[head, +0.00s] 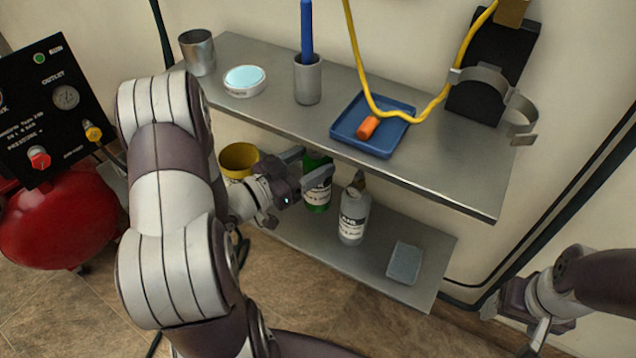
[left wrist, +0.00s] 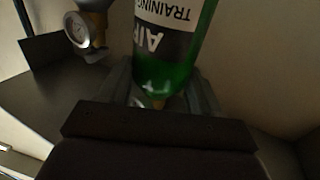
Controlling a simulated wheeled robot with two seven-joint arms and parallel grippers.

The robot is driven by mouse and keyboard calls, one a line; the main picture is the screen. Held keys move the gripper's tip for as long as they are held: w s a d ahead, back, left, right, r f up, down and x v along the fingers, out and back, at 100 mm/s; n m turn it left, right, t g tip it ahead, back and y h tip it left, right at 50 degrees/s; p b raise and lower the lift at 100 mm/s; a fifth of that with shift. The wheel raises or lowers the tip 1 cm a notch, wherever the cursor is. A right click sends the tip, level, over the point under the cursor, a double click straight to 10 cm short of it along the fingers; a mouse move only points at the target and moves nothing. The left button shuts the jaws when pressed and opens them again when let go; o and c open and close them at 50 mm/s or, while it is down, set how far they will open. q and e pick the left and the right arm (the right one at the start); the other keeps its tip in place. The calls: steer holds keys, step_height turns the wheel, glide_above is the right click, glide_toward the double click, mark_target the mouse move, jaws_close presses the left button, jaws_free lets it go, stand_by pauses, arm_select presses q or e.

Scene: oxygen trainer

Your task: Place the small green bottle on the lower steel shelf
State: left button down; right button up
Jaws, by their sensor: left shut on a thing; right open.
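The small green bottle (head: 317,190) is at the lower steel shelf (head: 345,268), under the upper shelf's front edge. My left gripper (head: 307,176) is shut on it, with a finger on either side. In the left wrist view the green bottle (left wrist: 172,60) stands between the fingers, its label reading "TRAINING AIR". I cannot tell whether its base touches the lower shelf. My right gripper (head: 515,325) is open and empty at the lower right, away from the shelves.
A grey bottle (head: 353,215) stands just right of the green one, with a grey block (head: 404,263) further right. A yellow container (head: 238,160) is at the left. The upper shelf (head: 440,168) hangs close above, holding a blue tray (head: 345,136) and cups.

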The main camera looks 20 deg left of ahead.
mark_target(318, 199)
arm_select(q)
steer(key=shift+w+d, duration=0.25)
steer(key=shift+w, duration=0.35)
steer(key=shift+w+f+b, duration=0.2)
steer(key=shift+w+b, duration=0.05)
steer(key=shift+b, duration=0.1)
steer(key=shift+f+b, duration=0.45)
steer(key=shift+f, duration=0.35)
step_height(318, 199, down, 5)
steer(key=b, duration=0.4)
steer(key=shift+f, duration=0.2)
steer(key=shift+w+d+r+p, duration=0.1)
steer(key=shift+w+r+p, duration=0.05)
steer(key=shift+r+p, duration=0.15)
steer(key=shift+f, duration=0.1)
steer(key=shift+c, duration=1)
jaws_free()
